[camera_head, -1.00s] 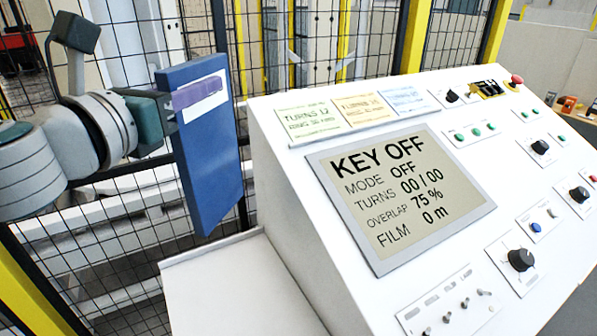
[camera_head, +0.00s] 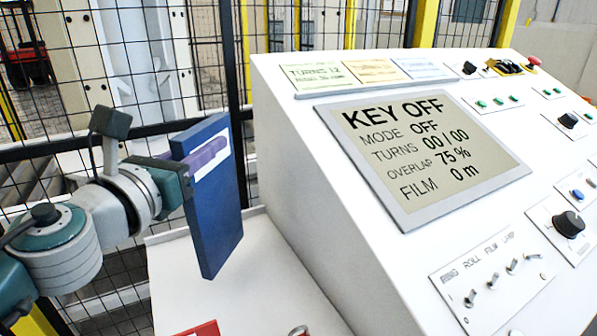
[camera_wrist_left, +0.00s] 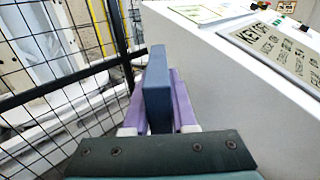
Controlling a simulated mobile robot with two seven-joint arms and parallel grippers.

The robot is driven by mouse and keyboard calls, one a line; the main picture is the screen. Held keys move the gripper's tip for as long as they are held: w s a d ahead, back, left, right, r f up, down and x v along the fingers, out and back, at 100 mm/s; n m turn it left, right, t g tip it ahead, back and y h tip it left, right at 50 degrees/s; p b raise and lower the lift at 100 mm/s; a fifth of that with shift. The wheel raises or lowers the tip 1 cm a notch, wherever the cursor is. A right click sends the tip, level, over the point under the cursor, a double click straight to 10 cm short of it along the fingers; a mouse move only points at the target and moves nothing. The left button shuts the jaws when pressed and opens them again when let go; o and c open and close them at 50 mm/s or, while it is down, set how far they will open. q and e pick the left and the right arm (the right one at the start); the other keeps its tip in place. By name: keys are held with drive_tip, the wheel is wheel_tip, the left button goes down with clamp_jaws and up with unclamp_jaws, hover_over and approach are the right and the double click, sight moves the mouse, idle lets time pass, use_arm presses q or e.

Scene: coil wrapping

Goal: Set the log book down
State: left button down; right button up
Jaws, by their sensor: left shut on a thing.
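The log book (camera_head: 222,222) is a dark blue slab with a white label on its face. It stands upright, close over the white side shelf (camera_head: 175,270) left of the console; I cannot tell whether its lower edge touches the shelf. My left gripper (camera_head: 208,156) is shut on the book's upper part, one purple finger lying across the label. In the left wrist view the book (camera_wrist_left: 157,85) is edge-on between the two purple fingers. My right gripper is not in view.
The white sloped console (camera_head: 310,200) with its KEY OFF screen (camera_head: 420,155), switches and knobs rises right of the book. A red object (camera_head: 200,329) and a small round metal item (camera_head: 298,331) are at the shelf's near edge. A black mesh fence (camera_head: 60,165) stands behind.

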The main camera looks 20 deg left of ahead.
sight(208, 174)
use_arm(q)
drive_tip(key=shift+f+b, duration=1.9)
drive_tip(key=shift+f, duration=0.3)
drive_tip(key=c, duration=0.7)
unclamp_jaws()
